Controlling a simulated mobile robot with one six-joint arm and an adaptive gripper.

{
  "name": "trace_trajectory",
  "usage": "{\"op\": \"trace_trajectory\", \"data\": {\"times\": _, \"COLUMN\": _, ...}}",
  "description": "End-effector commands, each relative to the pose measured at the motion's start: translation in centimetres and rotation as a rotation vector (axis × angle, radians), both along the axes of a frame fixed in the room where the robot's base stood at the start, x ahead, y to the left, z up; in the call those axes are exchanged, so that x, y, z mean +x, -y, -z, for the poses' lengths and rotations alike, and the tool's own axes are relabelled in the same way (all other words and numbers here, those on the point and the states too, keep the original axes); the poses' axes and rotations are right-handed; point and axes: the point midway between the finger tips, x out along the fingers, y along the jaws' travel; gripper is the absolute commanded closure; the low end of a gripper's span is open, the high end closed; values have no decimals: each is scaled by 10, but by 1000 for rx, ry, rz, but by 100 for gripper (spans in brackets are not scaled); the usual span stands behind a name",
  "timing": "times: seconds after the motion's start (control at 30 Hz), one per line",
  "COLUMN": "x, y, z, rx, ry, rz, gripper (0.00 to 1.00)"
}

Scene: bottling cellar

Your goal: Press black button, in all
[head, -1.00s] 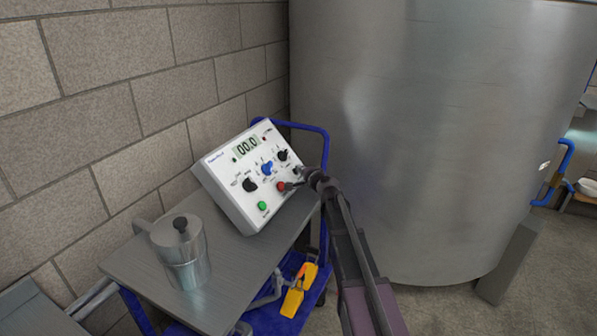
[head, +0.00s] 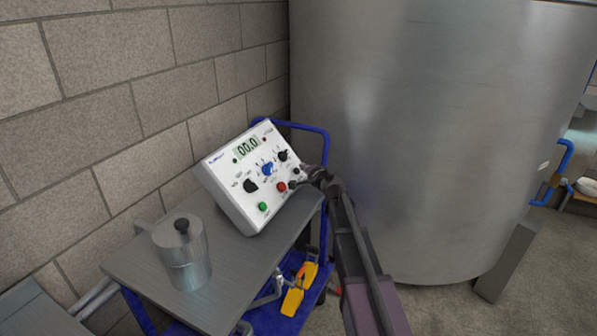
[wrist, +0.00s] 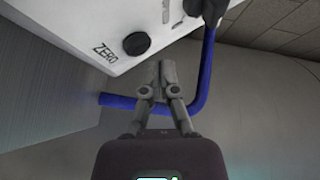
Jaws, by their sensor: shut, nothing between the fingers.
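A white control box (head: 225,190) with a sloping panel stands on the cart. Its black button (head: 296,171) is at the panel's right lower edge. In the wrist view the black button (wrist: 137,43) has the label ZERO beside it and looks raised. My gripper (head: 293,184) is shut and empty, close to the panel's lower right edge. In the wrist view its fingertips (wrist: 167,66) are together, beside and apart from the button; the exact gap in depth cannot be told. The display (head: 247,147) reads 00.0.
A red button (head: 281,187), a green button (head: 263,207) and several knobs share the panel. A metal pot (head: 184,255) stands on the grey cart top (head: 235,287). The cart's blue handle (head: 327,150) is behind my gripper. A large steel tank (head: 420,120) stands behind.

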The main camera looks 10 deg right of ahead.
Motion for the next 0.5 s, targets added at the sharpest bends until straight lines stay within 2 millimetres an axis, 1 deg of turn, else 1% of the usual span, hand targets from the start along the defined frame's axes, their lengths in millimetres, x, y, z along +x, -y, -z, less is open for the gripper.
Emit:
{"op": "trace_trajectory", "data": {"times": 0.17, "x": -2, "y": 4, "z": -5, "rx": 0, "ry": 0, "rz": 1, "gripper": 100}}
{"op": "trace_trajectory", "data": {"times": 0.5, "x": -12, "y": 18, "z": -21, "rx": 1, "ry": 0, "rz": 1, "gripper": 100}}
